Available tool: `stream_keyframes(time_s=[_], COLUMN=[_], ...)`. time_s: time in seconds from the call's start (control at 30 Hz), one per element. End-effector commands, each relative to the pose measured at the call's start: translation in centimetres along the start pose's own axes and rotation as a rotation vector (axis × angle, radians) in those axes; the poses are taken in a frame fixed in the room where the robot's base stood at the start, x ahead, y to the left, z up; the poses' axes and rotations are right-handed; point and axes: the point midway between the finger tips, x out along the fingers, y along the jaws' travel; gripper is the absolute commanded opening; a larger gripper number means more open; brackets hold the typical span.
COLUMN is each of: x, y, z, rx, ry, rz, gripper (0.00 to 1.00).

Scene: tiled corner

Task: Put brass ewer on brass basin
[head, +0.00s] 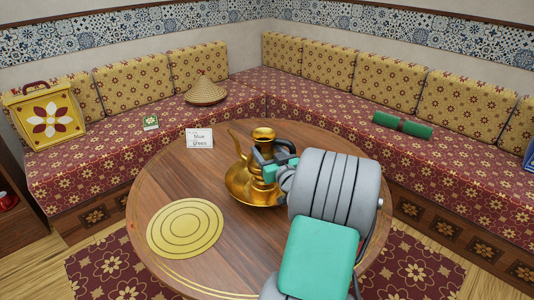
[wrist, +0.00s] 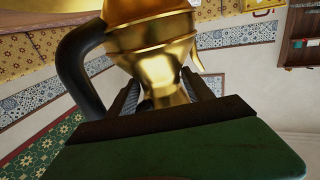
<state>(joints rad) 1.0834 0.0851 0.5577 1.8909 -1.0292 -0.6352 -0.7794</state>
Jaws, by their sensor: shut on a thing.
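The brass ewer (head: 242,152), with a thin curved spout on its left, is upright over the round table. It also fills the upper middle of the wrist view (wrist: 152,35). My gripper (head: 273,163) is shut on it from the right; in the wrist view its dark fingers (wrist: 162,92) lie either side of the ewer's narrow part. The brass basin (head: 237,192) is a wide shiny dish directly below the ewer on the table. I cannot tell whether the ewer's base touches it. My arm hides the basin's right side.
A flat yellow ringed disc (head: 185,228) lies at the table's (head: 165,185) front left. A white card reading "blue green" (head: 199,138) stands at the back edge. Cushioned benches (head: 330,105) surround the table, with a woven cone (head: 205,92) and a green roll (head: 402,125) on them.

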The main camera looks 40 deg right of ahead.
Motion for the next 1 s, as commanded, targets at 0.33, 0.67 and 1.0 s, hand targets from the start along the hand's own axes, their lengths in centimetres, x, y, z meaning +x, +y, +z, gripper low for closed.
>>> stream_keyframes(time_s=[0.33, 0.67, 1.0], x=[0.05, -0.01, -0.01], y=[0.05, 0.01, 0.03], z=[0.33, 0.63, 0.06], rx=[-0.004, -0.001, -0.002], ry=[0.009, 0.003, 0.003], rz=[0.0, -0.001, 0.0], gripper=[0.0, 0.8, 0.82])
